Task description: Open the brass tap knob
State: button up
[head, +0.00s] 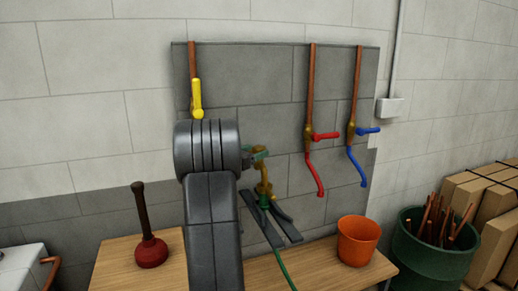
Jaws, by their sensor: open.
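A brass tap (262,178) stands out from the grey wall panel just right of my arm. A greenish, knob-like part (260,154) shows at its top, small and partly covered by my arm, so how far it is turned cannot be told. A green hose (279,257) runs down from the tap's outlet. Two dark, flat bars look like the fingers of my gripper (292,243). They lie apart, below the tap, pointing down and right, with the hose passing between them in the picture. Nothing shows held in them. My gripper's palm is hidden.
Pipes carry a yellow lever (197,97), a red lever (325,135) and a blue lever (368,130). An orange pot (357,240) and a plunger (150,250) stand on wooden tops. A green bin (428,262) and boxes (468,192) stand right.

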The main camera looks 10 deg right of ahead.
jog(key=shift+x, duration=1.45)
jog(key=shift+c, duration=0.4)
jog(key=c, duration=0.9)
